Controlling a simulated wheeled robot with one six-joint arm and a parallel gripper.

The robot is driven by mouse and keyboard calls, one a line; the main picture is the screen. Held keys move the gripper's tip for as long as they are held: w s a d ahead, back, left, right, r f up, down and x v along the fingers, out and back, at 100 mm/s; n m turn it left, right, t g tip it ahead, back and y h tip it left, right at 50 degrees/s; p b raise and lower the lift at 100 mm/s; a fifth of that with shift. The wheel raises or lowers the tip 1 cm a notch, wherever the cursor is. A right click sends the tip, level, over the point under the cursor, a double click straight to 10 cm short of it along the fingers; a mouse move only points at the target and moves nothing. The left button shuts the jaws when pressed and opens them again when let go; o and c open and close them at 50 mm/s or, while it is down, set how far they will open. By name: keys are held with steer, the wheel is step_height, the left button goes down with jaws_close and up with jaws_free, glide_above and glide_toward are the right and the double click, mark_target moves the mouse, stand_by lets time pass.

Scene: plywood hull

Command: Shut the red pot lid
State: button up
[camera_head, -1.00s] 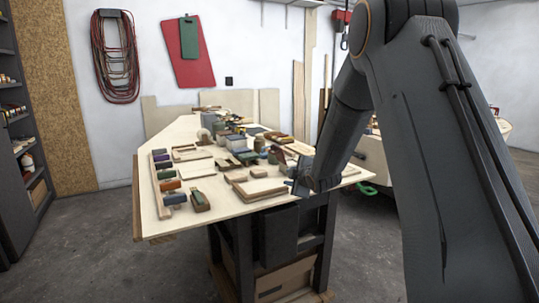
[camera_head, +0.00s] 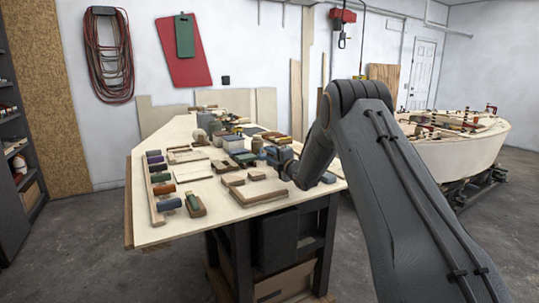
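I cannot make out a red pot or its lid for certain. A small reddish-brown thing (camera_head: 282,141) shows just behind my gripper, too small to tell what it is. My gripper (camera_head: 271,153) is low over the right part of the plywood worktable (camera_head: 232,214), among the small items there. Its fingers are small and dark, and I cannot tell whether they are open or hold anything. My forearm hides part of the table's right edge.
Coloured blocks stand in a wooden rack (camera_head: 152,196) along the table's left side. Wooden trays (camera_head: 259,189) lie in front of my gripper. Several small containers crowd the back middle. A plywood boat hull (camera_head: 455,155) stands at the right. The table's front strip is bare.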

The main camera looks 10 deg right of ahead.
steer(key=shift+w+a, duration=0.1)
steer(key=shift+w, duration=0.2)
jaws_close()
